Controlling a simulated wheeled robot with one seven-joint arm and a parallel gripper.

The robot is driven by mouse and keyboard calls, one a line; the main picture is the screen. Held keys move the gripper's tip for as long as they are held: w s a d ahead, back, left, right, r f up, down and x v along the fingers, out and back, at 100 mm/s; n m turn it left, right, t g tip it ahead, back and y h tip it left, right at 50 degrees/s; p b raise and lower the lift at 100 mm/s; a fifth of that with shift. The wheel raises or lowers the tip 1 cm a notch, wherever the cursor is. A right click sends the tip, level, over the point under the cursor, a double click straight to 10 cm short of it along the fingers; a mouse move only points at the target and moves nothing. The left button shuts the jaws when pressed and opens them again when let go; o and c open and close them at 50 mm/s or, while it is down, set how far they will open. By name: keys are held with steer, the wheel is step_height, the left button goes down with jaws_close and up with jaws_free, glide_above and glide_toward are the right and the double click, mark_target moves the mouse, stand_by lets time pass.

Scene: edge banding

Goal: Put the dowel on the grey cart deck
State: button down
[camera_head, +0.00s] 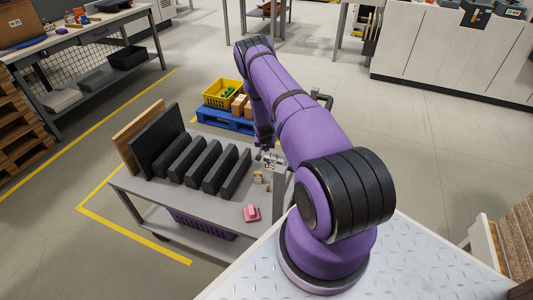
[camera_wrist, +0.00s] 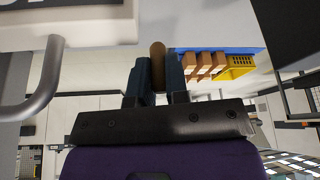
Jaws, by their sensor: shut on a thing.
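In the wrist view the dowel (camera_wrist: 158,58), a brown rod with a rounded end, is between the two dark fingers of my gripper (camera_wrist: 156,78). My gripper is shut on it, and the fingers hide part of it. In the head view my gripper (camera_head: 267,160) hangs low near the far right end of the cart. The grey cart deck (camera_head: 205,207) has bare surface along its near side. I cannot clearly make out the dowel in the head view, nor how far it is from the deck.
Several dark upright slabs (camera_head: 182,160) and a tan board (camera_head: 135,136) fill the deck's left and back. Small wooden pieces (camera_head: 258,177) and a pink object (camera_head: 251,213) sit at its right. A blue pallet (camera_head: 225,120) with a yellow crate (camera_head: 222,94) stands behind.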

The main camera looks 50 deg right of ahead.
steer(key=shift+s+f, duration=0.2)
steer(key=shift+s, duration=0.15)
steer(key=shift+w+f, duration=0.1)
steer(key=shift+f, duration=1.45)
steer(key=shift+f, duration=0.1)
steer(key=c, duration=1.1)
jaws_free()
